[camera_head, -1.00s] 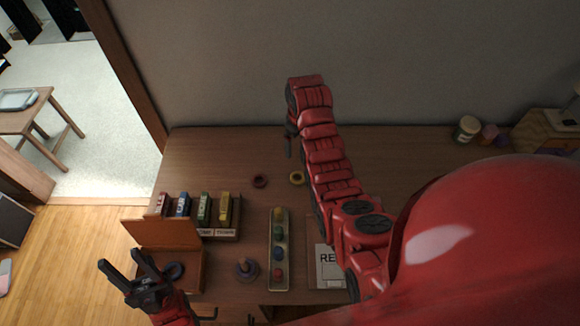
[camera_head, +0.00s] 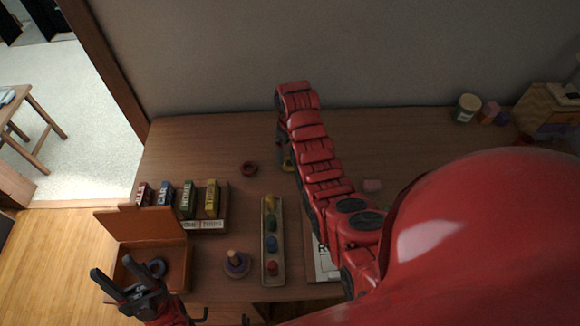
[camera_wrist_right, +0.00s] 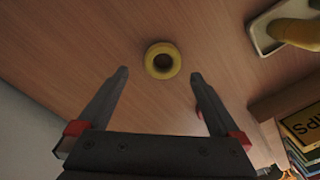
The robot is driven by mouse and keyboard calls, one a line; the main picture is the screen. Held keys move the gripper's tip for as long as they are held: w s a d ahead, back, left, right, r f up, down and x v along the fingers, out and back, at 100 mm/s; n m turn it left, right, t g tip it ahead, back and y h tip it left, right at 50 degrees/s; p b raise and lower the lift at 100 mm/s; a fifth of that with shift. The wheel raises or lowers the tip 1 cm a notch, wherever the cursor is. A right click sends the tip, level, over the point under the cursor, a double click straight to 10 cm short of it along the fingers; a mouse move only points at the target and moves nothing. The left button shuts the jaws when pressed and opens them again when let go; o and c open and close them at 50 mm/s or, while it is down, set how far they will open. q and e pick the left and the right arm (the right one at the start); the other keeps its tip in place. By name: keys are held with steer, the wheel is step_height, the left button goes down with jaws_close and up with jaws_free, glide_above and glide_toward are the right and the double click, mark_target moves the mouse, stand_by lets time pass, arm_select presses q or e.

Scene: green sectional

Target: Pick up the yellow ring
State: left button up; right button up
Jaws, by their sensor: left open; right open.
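The yellow ring (camera_wrist_right: 163,74) lies flat on the wooden tabletop, just ahead of and between the fingertips of my right gripper (camera_wrist_right: 159,74) in the right wrist view. That gripper is open and empty, pointing down at the ring. In the head view the ring (camera_head: 288,166) is mostly hidden by the right gripper (camera_head: 285,150) and arm. My left gripper (camera_head: 113,266) is open and empty at the lower left, near the brown box, away from the ring.
A long tray (camera_head: 264,266) with coloured pieces, a purple-based peg stand (camera_head: 237,266), a row of small books (camera_head: 187,199) and an open brown box (camera_head: 184,252) stand nearer. Jars (camera_head: 467,108) stand at the back right.

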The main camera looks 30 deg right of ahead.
mark_target(290, 166)
steer(key=f+p, duration=0.1)
steer(key=f, duration=0.2)
steer(key=shift+s+a+f+p, duration=0.1)
steer(key=shift+s+a+p, duration=0.1)
steer(key=shift+p, duration=0.2)
steer(key=shift+f, duration=0.75)
steer(key=c, duration=1.3)
